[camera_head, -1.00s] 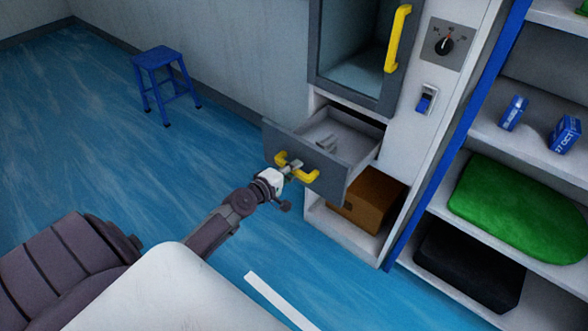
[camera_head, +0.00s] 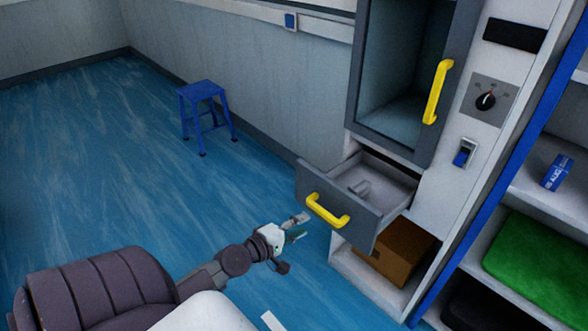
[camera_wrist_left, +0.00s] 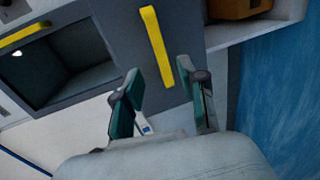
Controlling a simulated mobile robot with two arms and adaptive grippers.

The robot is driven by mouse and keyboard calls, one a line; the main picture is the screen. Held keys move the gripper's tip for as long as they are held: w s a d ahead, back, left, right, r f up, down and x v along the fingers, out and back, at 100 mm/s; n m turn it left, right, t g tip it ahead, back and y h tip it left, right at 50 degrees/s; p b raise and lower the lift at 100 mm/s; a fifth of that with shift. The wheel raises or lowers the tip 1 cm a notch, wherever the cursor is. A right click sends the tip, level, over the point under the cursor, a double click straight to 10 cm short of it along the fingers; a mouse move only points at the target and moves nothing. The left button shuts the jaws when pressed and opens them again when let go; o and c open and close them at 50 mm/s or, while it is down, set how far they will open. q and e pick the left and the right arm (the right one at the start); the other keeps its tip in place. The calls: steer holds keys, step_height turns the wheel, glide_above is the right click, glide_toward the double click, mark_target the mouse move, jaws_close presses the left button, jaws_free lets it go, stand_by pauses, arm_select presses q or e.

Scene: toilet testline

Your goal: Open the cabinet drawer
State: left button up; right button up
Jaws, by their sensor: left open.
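The cabinet drawer (camera_head: 363,228) is pulled out of the white cabinet, and its grey inside shows with a small item lying in it. Its front carries a yellow handle (camera_head: 327,211), which also shows in the left wrist view (camera_wrist_left: 157,45). My left gripper (camera_head: 301,226) is open and empty, just in front of the drawer front, beside and a little below the handle. In the left wrist view its two fingers (camera_wrist_left: 161,94) are apart, with the handle beyond them and nothing between them. My right gripper is not in view.
Above the drawer is a glass-fronted compartment with a yellow handle (camera_head: 437,92). A brown box (camera_head: 396,250) sits in the space below the drawer. Shelves with a green item (camera_head: 532,270) stand at right. A blue stool (camera_head: 203,112) stands far back on open blue floor.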

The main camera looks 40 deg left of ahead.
arm_select(q)
steer(key=shift+v, duration=1)
steer(key=s+d+f+m+g+y+p, duration=0.1)
steer(key=s+f+m+g, duration=0.4)
steer(key=f, duration=0.8)
steer(key=s+d+f+m+g+p, duration=0.15)
steer(key=s+f, duration=0.45)
steer(key=f, duration=0.7)
steer(key=s+d+f+m+g, duration=0.2)
steer(key=s+d+f+m, duration=0.2)
steer(key=s, duration=0.4)
steer(key=s+d+f+m+g+p, duration=0.1)
steer(key=s+d+f+m+g, duration=0.2)
steer(key=s, duration=0.6)
steer(key=s+d+f+m+g, duration=0.3)
steer(key=s+d+f+m, duration=0.2)
steer(key=s+f, duration=0.3)
steer(key=shift+s+d+f+m+p, duration=0.25)
steer(key=shift+s+f+m+p, duration=0.15)
steer(key=shift+m, duration=0.25)
